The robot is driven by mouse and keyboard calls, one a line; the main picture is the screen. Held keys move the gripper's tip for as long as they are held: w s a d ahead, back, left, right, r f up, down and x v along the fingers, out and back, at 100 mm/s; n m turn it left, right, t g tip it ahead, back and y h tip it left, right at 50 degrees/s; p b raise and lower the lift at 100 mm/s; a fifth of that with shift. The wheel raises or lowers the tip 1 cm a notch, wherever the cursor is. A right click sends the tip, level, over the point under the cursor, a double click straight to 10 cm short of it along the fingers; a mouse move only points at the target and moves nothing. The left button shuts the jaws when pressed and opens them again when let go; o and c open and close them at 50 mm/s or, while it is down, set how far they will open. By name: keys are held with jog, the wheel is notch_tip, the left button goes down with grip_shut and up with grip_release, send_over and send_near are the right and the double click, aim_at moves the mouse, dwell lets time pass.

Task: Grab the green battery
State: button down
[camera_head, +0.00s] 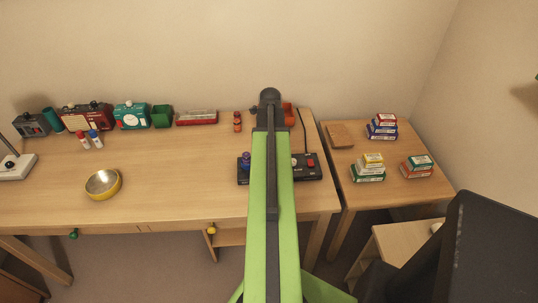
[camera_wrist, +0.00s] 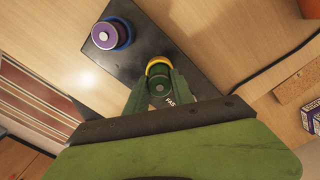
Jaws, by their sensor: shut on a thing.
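The green battery (camera_wrist: 160,86) shows end-on in the wrist view, between the two green fingers of my gripper (camera_wrist: 160,92). My gripper is shut on it. A yellow ring (camera_wrist: 158,64) shows around its far side; I cannot tell whether the battery is still seated in the ring. The black plate (camera_wrist: 125,62) lies beneath, and it also shows on the desk in the head view (camera_head: 305,175). In the head view my arm hides the plate's middle, the battery and my fingertips.
A purple battery (camera_wrist: 105,36) stands in a blue ring on the plate beside my gripper. A dark cable (camera_wrist: 265,78) runs to the right. On the desk (camera_head: 170,180) are a yellow bowl (camera_head: 103,190) and, at the back, a red case (camera_head: 197,118). A side table with small boxes (camera_head: 368,174) stands right.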

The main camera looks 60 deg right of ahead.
notch_tip(320, 180, up, 4)
jog(key=p, duration=0.3)
jog(key=shift+f, duration=0.15)
jog(key=s+d+r+p, duration=0.1)
jog(key=s+r+p, duration=0.5)
jog(key=s, duration=0.5)
jog(key=shift+s, duration=0.35)
